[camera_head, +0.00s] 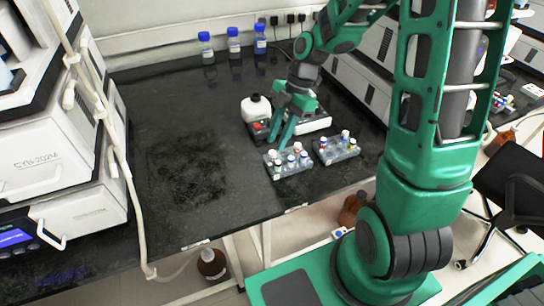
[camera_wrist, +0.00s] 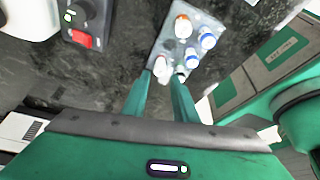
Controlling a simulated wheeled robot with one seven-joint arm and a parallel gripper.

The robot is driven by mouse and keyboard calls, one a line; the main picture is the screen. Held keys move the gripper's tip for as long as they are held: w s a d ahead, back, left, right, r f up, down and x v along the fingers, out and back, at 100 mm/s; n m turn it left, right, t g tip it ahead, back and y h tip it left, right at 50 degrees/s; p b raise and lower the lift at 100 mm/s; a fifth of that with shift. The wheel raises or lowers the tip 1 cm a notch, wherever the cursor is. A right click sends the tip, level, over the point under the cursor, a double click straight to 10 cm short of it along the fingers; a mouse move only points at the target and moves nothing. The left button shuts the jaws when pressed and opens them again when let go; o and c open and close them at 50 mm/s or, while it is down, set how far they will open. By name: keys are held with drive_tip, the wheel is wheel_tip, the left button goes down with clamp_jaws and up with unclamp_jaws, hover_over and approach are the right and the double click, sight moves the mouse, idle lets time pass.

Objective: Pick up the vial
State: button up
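Several small vials with white, blue and orange caps stand in a pale rack (camera_head: 290,171), which also shows in the wrist view (camera_wrist: 204,20). My gripper (camera_head: 279,144) points down at this rack from its back left side. In the wrist view its two green fingers (camera_wrist: 162,75) are apart with a visible gap. A white-capped vial (camera_wrist: 160,66) with some red shows just beyond the gap, near the left fingertip. Another vial (camera_wrist: 180,70) is close by the right fingertip. I cannot tell whether either finger touches a vial. Which vial is meant is not clear.
A second rack (camera_head: 338,157) of vials stands just right of the first. Three blue-capped bottles (camera_head: 234,42) stand at the back.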

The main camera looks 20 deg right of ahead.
sight(272, 152)
drive_tip(key=x, duration=0.4)
drive_tip(key=shift+w+d, duration=0.1)
drive_tip(key=shift+c, duration=0.6)
clamp_jaws()
drive_tip(key=shift+r, duration=0.15)
wheel_tip(272, 152, up, 4)
drive_tip(key=shift+f, duration=0.1)
drive_tip(key=s+a+r, duration=0.6)
drive_tip(key=a+r, duration=0.1)
drive_tip(key=a, duration=0.3)
